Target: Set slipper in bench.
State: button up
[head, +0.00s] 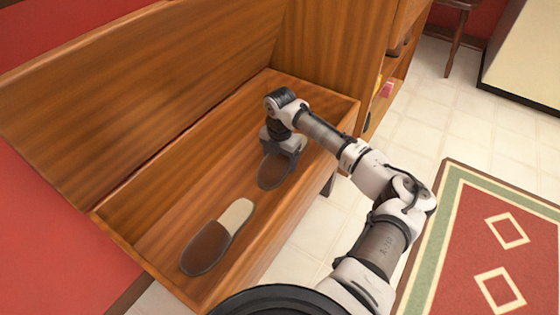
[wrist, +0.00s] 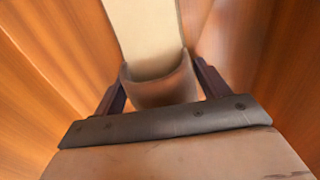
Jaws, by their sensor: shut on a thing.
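The wooden bench (head: 140,232) has an open storage box with its lid raised behind it. One brown slipper with a beige insole (head: 208,247) lies on the box floor toward the near left. A second brown slipper (head: 275,170) is inside the box toward the right, under my gripper (head: 283,148). In the wrist view my gripper (wrist: 160,88) is shut on this second slipper (wrist: 145,30), with one dark finger on each side of it. The arm partly hides that slipper in the head view, and I cannot tell whether it touches the floor of the box.
A wooden shelf unit (head: 393,85) with a few small items stands beyond the bench's right end. A red patterned rug (head: 490,250) lies on the tiled floor at right. The box floor between the two slippers is bare.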

jog(key=o, duration=1.1)
jog(key=shift+f, duration=0.1)
jog(key=shift+c, duration=0.2)
notch_tip(320, 180, up, 12)
jog(key=p, duration=0.5)
